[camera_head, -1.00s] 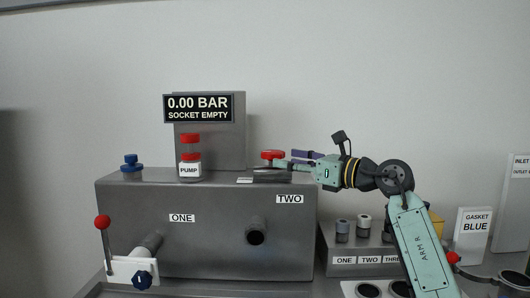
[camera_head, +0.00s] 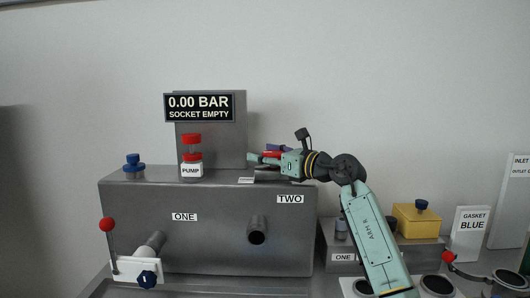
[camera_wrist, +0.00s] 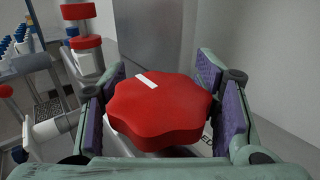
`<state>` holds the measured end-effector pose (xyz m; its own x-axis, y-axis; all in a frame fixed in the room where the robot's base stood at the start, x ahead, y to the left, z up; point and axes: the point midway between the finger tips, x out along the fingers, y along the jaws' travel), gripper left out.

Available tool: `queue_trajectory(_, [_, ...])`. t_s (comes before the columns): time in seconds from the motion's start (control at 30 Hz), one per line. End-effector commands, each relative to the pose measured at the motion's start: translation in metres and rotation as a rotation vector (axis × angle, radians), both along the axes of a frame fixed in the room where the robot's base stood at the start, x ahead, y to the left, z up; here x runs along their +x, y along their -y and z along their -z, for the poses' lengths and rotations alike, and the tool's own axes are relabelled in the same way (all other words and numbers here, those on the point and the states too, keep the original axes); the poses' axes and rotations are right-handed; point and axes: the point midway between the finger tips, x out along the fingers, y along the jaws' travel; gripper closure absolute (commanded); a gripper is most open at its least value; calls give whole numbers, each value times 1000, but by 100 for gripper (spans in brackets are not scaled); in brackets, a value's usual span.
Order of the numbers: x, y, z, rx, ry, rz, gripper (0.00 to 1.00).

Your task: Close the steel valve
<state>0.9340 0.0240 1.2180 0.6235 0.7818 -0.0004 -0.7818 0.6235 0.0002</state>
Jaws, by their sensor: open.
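A red lobed handwheel with a white mark (camera_wrist: 160,100) fills the middle of the wrist view. It sits on top of the grey tank (camera_head: 135,213), where the head view shows only a bit of its red behind my fingers. A label below it is mostly hidden; only its last letters show, so I cannot read it fully. In the head view my gripper (camera_head: 268,157) reaches in from the right at handwheel height. I cannot tell whether the pads touch it.
A red-capped PUMP bottle (camera_head: 191,164) and a display reading 0.00 BAR, SOCKET EMPTY (camera_head: 199,108) stand close left of my gripper. A blue knob (camera_head: 134,163) is at the tank's left. A red-ball lever (camera_head: 107,226) stands in front. A yellow box (camera_head: 416,221) is at right.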

Motion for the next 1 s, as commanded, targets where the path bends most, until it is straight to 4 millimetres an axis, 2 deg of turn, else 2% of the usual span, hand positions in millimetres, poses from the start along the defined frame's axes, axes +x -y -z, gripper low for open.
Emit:
queue_trajectory(0.23, [0,0,0,0,0,0,45])
queue_trajectory(0.8, [0,0,0,0,0,0,83])
queue_trajectory(1.0, [-1,1,0,0,0,-1,86])
